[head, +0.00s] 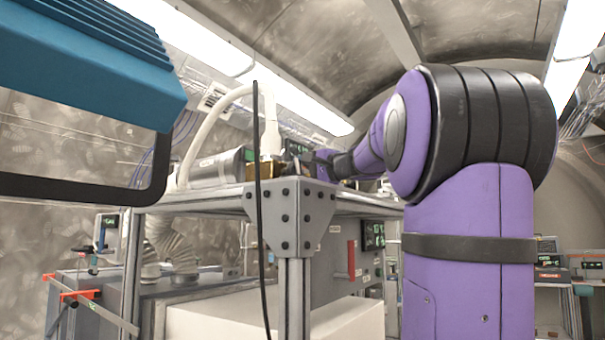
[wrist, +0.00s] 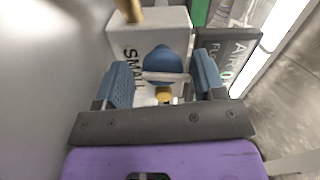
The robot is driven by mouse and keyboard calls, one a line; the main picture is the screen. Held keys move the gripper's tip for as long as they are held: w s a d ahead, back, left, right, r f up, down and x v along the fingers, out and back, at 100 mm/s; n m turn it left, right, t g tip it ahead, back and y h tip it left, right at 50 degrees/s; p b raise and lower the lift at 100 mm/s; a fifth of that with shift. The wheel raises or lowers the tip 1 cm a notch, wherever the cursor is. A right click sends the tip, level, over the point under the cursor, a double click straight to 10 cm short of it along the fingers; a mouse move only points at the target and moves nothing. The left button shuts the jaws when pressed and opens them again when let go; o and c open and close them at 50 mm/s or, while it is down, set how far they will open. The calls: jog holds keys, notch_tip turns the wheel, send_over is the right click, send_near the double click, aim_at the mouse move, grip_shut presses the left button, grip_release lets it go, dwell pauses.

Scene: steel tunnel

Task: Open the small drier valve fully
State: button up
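The small drier valve shows in the wrist view as a blue rounded handle (wrist: 163,62) with a pale bar across its lower edge and a brass part (wrist: 163,95) below it. A light box (wrist: 128,42) behind it carries the letters "SMALL", partly hidden by the handle. My gripper (wrist: 165,80) is open, with one blue finger on each side of the handle. I cannot tell whether either finger touches it. In the head view my purple arm reaches away over the bench, and the gripper and valve cannot be made out.
A dark sign (wrist: 228,48) with partly visible lettering stands right of the valve, close to the right finger. A grey surface fills the left of the wrist view. In the head view, a metal-framed bench (head: 290,205) and a hanging black cable (head: 259,200) stand before my arm.

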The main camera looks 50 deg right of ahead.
jog(key=s, duration=1)
jog(key=shift+s+d, duration=0.4)
jog(key=shift+s, duration=0.1)
